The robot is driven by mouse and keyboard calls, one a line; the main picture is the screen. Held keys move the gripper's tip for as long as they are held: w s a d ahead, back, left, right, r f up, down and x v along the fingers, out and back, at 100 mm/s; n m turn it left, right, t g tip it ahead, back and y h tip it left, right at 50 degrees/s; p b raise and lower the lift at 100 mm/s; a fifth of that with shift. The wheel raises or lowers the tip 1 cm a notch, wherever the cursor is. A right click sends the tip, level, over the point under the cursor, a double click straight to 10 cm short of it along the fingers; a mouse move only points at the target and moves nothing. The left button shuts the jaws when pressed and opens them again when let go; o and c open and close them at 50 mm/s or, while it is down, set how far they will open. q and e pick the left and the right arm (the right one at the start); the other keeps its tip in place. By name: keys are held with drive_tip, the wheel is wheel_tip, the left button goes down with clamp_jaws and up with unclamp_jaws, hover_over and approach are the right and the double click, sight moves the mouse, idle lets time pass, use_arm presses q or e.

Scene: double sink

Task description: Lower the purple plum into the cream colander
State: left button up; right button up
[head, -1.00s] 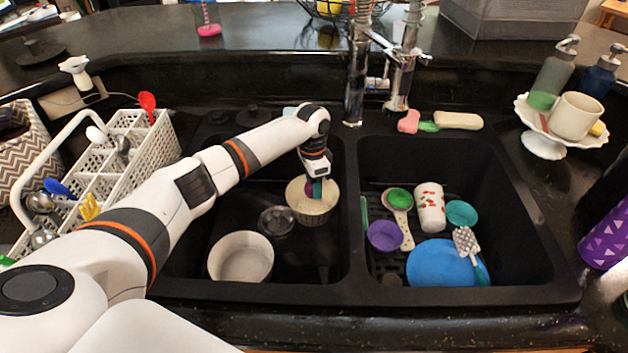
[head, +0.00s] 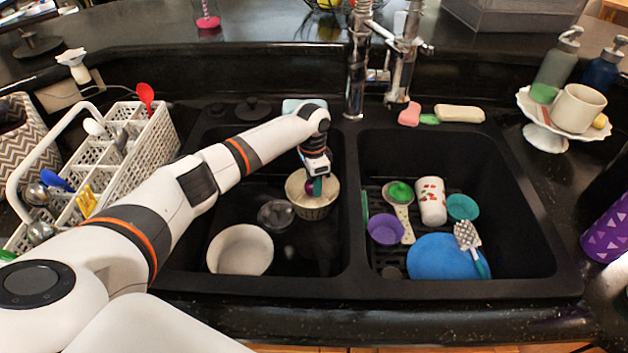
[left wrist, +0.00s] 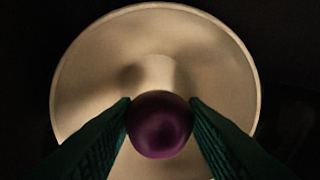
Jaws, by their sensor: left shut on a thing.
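The purple plum (left wrist: 160,125) is held between the two green fingers of my left gripper (left wrist: 160,122) in the left wrist view. In the head view my left gripper (head: 314,187) points down over the cream colander (head: 318,208), and a small part of the plum (head: 310,187) shows beside a finger. The colander stands in the left sink basin. In the left wrist view its round cream bowl (left wrist: 85,85) lies behind the plum, with its inside bare. I cannot tell exactly how far the plum is above the colander's bottom. My right gripper is not in view.
A white bowl (head: 240,250) and a clear glass item (head: 276,214) stand in the left basin near the colander. The tall faucet (head: 357,70) rises behind the divider. The right basin holds a blue plate (head: 440,258), a purple bowl (head: 385,229) and other dishes.

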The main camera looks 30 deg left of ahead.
use_arm(q)
drive_tip(key=shift+f, duration=0.45)
drive_tip(key=shift+f+b, duration=1.5)
drive_tip(key=shift+f, duration=0.75)
idle(0.8)
drive_tip(key=o, duration=1)
drive_tip(key=shift+o, duration=0.2)
drive_tip(key=r, duration=1.2)
drive_tip(key=shift+w+a+r, duration=0.15)
drive_tip(key=shift+w+a, duration=0.2)
